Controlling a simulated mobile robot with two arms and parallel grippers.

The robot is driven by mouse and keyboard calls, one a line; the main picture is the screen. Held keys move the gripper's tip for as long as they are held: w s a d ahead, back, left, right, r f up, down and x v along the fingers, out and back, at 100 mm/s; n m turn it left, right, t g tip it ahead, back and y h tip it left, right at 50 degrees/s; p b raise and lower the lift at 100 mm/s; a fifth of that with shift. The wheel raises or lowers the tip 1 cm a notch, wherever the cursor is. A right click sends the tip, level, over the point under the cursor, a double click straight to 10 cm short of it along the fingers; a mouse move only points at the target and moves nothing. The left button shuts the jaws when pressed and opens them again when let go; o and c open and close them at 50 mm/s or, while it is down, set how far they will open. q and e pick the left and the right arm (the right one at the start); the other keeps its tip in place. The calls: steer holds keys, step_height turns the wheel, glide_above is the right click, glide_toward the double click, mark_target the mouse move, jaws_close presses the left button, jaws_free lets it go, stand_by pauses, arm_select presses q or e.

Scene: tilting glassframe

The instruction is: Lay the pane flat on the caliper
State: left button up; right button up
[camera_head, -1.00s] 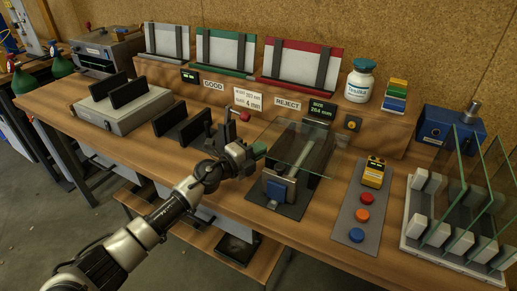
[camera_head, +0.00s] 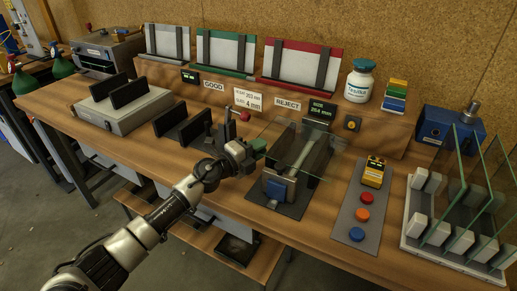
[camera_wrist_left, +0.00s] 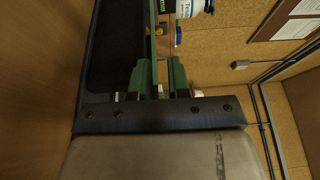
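The clear glass pane (camera_head: 284,138) is over the caliper (camera_head: 278,189), which has a dark base, a blue block and a silver bar. My left gripper (camera_head: 256,149) is at the pane's left edge, left of the caliper, and looks shut on it. In the left wrist view the green fingers (camera_wrist_left: 160,80) stand close on either side of a thin green edge, the pane seen edge-on. Whether the pane touches the caliper is hard to tell. My right gripper is not in view.
A rack of upright glass panes (camera_head: 455,235) stands at the right. A button panel (camera_head: 357,205) is between it and the caliper. Behind are a white bottle (camera_head: 360,80), a size display (camera_head: 320,110) and GOOD and REJECT racks. Black holders (camera_head: 182,130) stand left of the gripper.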

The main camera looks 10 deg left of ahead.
arm_select(q)
steer(key=shift+s+a+f, duration=0.1)
steer(key=shift+s+f, duration=0.15)
steer(key=shift+f, duration=0.25)
steer(key=shift+s+a+f, duration=0.1)
steer(key=shift+s+f, duration=0.1)
steer(key=shift+f, duration=0.3)
steer(key=v, duration=0.3)
steer(key=r+v, duration=0.1)
steer(key=v, duration=0.5)
steer(key=shift+a+r, duration=0.2)
steer(key=shift+a, duration=0.05)
steer(key=shift+s+a+r, duration=0.2)
steer(key=shift+s+a, duration=0.05)
steer(key=shift+s, duration=0.05)
steer(key=shift+d, duration=0.1)
